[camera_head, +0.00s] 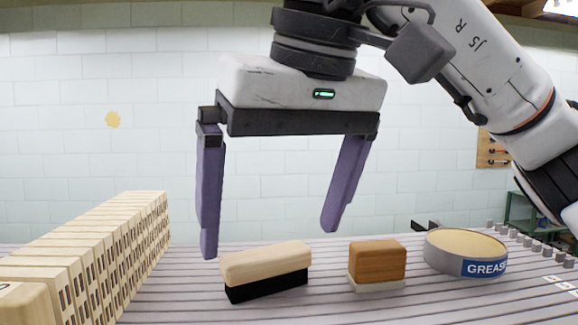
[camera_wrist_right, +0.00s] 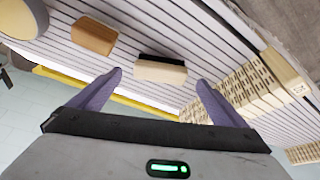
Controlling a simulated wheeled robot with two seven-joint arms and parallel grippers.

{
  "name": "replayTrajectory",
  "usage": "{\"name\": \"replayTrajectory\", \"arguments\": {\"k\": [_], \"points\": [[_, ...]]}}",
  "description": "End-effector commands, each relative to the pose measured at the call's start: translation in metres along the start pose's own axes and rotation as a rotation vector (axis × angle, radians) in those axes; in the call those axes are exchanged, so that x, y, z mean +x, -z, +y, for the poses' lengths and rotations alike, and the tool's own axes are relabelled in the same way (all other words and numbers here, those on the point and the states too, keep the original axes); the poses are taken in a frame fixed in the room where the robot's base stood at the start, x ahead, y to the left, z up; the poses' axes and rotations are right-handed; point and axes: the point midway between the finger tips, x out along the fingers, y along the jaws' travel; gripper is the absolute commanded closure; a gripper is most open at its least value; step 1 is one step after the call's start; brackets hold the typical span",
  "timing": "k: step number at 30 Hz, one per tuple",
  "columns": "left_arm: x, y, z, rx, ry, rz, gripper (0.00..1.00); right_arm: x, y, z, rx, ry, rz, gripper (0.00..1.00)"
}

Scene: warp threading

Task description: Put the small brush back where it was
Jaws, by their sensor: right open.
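A light wood brush with black bristles (camera_head: 266,267) lies bristles down on the slatted surface. A smaller brown block-like brush with a pale underside (camera_head: 377,261) sits just to its right, apart from it. My right gripper (camera_head: 270,241) is open and empty, its purple fingers pointing down above and around the light brush. In the right wrist view the light brush (camera_wrist_right: 160,70) lies between the fingertips (camera_wrist_right: 160,78), and the brown brush (camera_wrist_right: 95,36) is outside them to the left. I cannot tell whether a finger touches the light brush. My left gripper is not in view.
A round grease tin (camera_head: 466,252) stands right of the brown brush. A long row of slotted pale wooden blocks (camera_head: 95,255) runs along the left. Small grey pegs (camera_head: 515,238) line the right edge. The slatted surface (camera_head: 200,300) is clear in front of the brushes.

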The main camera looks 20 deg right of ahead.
Motion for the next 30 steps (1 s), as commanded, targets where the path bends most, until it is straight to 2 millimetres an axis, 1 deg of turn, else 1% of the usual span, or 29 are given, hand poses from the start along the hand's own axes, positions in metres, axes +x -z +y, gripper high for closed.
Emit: {"name": "replayTrajectory", "arguments": {"k": [1, 6, 9, 12, 17, 30], "points": [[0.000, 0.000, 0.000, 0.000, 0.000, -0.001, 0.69, -0.013, 0.001, 0.000, 0.003, -0.002, 0.006, 0.04], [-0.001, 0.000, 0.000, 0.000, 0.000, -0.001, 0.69, -0.044, 0.001, 0.000, 0.003, -0.001, 0.003, 0.04], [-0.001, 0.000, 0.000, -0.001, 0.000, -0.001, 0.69, -0.056, 0.000, 0.000, 0.001, -0.001, 0.002, 0.04], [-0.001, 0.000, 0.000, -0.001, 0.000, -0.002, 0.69, -0.063, 0.000, 0.000, 0.001, -0.001, 0.001, 0.04], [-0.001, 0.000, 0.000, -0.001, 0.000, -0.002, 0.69, -0.067, 0.000, 0.000, -0.001, 0.000, -0.002, 0.04], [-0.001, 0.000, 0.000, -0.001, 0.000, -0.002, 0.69, -0.067, 0.000, 0.000, 0.000, 0.000, -0.001, 0.04]]}}
